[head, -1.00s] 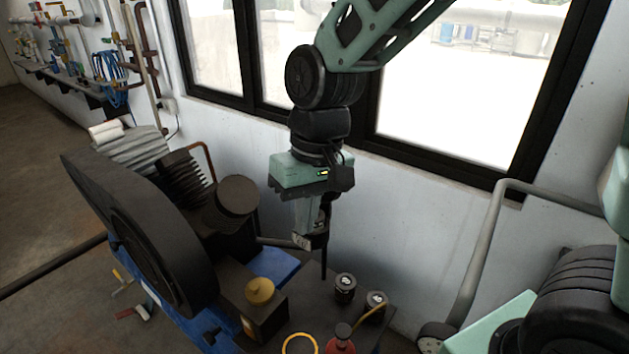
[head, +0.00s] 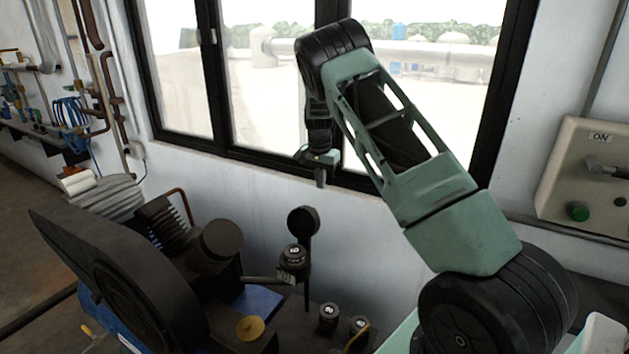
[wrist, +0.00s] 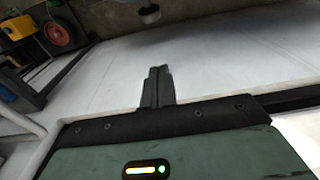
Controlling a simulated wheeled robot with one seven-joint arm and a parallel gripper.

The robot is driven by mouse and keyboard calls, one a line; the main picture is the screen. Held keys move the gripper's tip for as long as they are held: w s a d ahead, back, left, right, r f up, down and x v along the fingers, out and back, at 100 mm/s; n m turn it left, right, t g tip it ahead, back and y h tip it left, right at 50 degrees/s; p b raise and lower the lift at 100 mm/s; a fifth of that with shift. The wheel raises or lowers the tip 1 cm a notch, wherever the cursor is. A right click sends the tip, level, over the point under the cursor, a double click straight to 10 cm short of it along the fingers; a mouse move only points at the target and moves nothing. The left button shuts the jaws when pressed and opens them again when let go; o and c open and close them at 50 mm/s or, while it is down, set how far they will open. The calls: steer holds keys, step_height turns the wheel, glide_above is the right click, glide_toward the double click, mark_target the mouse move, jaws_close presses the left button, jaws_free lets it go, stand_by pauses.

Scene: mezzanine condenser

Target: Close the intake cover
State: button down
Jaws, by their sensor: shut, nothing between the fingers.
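The intake cover looks to be the round black disc (head: 303,220) on a thin upright post in the head view; it stands raised, roughly on edge, behind a black labelled cylinder (head: 293,256). I cannot tell for certain which part is the cover. A grey bar (head: 268,280) reaches left from below the cylinder. My gripper (head: 320,180) is shut and empty, small in the head view against the wall at the window's lower edge, above the disc and apart from it. In the wrist view its fingers (wrist: 157,84) are together, with pale wall behind.
A dark compressor flywheel (head: 120,275) fills the lower left. A yellow cap (head: 250,328) and a small black canister (head: 328,318) sit at the bottom. The window frame (head: 270,160) lies close behind my gripper. A control box (head: 585,180) is at the right.

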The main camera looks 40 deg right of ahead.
mark_target(309, 219)
steer(key=s+a+f+p, duration=0.1)
steer(key=a+f+p, duration=0.2)
steer(key=f+p, duration=0.2)
steer(key=shift+f, duration=0.6)
steer(key=shift+a, duration=0.15)
